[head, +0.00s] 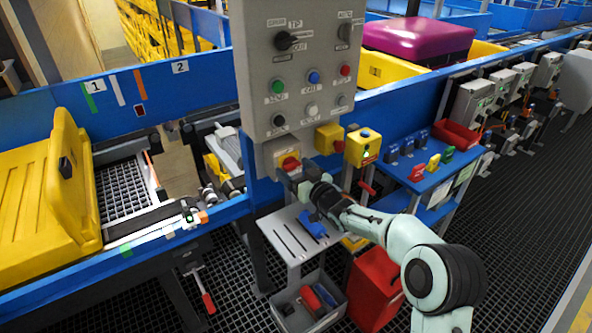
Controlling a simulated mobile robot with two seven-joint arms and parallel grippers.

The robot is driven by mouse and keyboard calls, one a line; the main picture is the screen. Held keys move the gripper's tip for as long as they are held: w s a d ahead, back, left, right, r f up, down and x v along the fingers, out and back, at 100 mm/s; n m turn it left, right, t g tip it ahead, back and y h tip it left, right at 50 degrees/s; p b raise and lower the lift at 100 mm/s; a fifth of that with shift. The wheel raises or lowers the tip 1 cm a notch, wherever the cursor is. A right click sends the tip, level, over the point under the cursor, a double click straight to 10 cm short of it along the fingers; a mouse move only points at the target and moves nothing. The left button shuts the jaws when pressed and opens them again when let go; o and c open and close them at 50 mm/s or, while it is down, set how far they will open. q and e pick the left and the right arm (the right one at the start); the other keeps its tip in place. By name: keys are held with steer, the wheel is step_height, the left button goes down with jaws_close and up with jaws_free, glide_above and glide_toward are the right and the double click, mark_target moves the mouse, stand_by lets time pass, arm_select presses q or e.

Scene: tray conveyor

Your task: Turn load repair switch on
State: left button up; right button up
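A grey control panel (262,72) stands in the middle, with black rotary knobs and coloured buttons. Its small labels are mostly too blurred to read, so I cannot pick out a "load repair" label. Below it, a grey box carries a red rotary switch (290,163) on a yellow plate. My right gripper (297,180) is just below and in front of this switch. I cannot tell whether it touches the switch, or whether its fingers are open or shut. The switch's exact position is too small to read. My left gripper is not in view.
Yellow boxes with a button (363,148) sit right of the switch. A small grey shelf (285,238) with a blue tool and a blue stand (428,178) are close to my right arm. A yellow tray (30,210) is on the conveyor at left.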

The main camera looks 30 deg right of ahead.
arm_select(q)
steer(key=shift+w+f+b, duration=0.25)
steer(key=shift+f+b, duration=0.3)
steer(key=shift+b, duration=0.15)
arm_select(e)
steer(key=s+d, duration=0.1)
steer(key=s, duration=1.2)
steer(key=shift+s, duration=0.15)
